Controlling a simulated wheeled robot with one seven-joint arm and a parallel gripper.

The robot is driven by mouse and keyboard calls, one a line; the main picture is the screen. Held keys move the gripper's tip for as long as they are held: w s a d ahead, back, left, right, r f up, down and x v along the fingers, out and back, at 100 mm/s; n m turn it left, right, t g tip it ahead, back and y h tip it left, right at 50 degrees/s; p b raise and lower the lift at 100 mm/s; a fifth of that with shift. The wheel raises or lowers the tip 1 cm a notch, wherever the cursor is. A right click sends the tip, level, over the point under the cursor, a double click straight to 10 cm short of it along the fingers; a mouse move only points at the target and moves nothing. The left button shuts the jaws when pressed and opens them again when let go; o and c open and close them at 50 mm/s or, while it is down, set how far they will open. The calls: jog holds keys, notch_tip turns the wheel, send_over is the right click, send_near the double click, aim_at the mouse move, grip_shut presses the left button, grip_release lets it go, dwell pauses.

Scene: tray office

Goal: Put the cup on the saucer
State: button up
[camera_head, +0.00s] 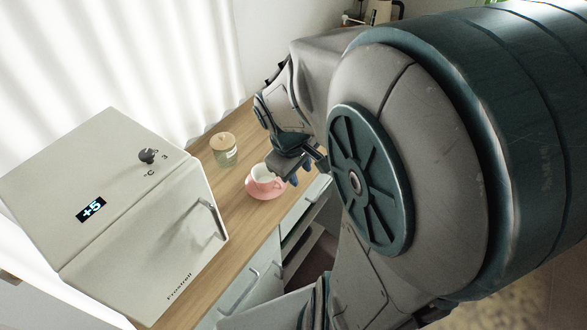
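A small pink cup with a white inside (263,175) is upright over the pink saucer (262,196) on the wooden counter. The saucer's rim shows around the cup's lower part. I cannot tell whether the cup rests on it or is held just above. My gripper (293,170) is at the cup's right side, close to its rim. Its fingers are small and partly hidden, and so is the cup's right side. I cannot tell whether they touch the cup or are open or shut.
A white fridge-like box (125,210) with a handle and a "+5" display stands at the left. A glass jar with a wooden lid (223,149) stands behind the cup. Drawers (255,285) lie below the counter (238,195). My arm blocks the right side of the view.

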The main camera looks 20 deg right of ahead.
jog(key=s+a+r+m+t+y, duration=0.2)
jog(key=s+a+r+m+t, duration=0.1)
jog(key=s+r, duration=0.4)
jog(key=shift+a+r+m, duration=0.5)
jog(key=shift+r+m, duration=0.45)
jog(key=shift+m, duration=0.15)
